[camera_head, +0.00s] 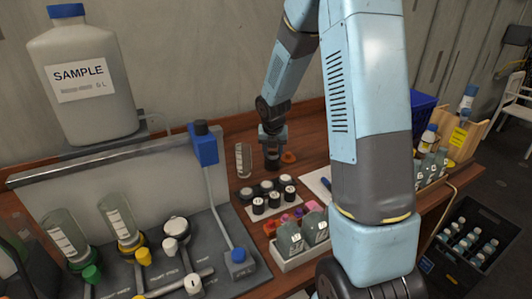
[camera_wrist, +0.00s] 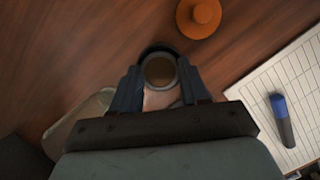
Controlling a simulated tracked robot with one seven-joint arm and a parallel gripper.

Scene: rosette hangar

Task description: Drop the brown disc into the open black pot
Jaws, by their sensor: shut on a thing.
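My gripper (camera_wrist: 160,76) is shut on the brown disc (camera_wrist: 160,71), which shows between its fingertips in the wrist view. The dark round rim of the open black pot (camera_wrist: 158,47) shows around and below the disc. In the head view the black pot (camera_head: 272,160) stands upright on the wooden table, directly under my gripper (camera_head: 270,138). The disc is hidden in that view. I cannot tell how much height separates disc and rim.
An orange knobbed lid (camera_wrist: 198,17) lies beside the pot. A clear glass (camera_head: 243,161) stands to its left. Black-and-white jars (camera_head: 268,196) sit in front. A gridded sheet (camera_wrist: 262,85) with a blue-capped marker (camera_wrist: 282,120) lies to the right.

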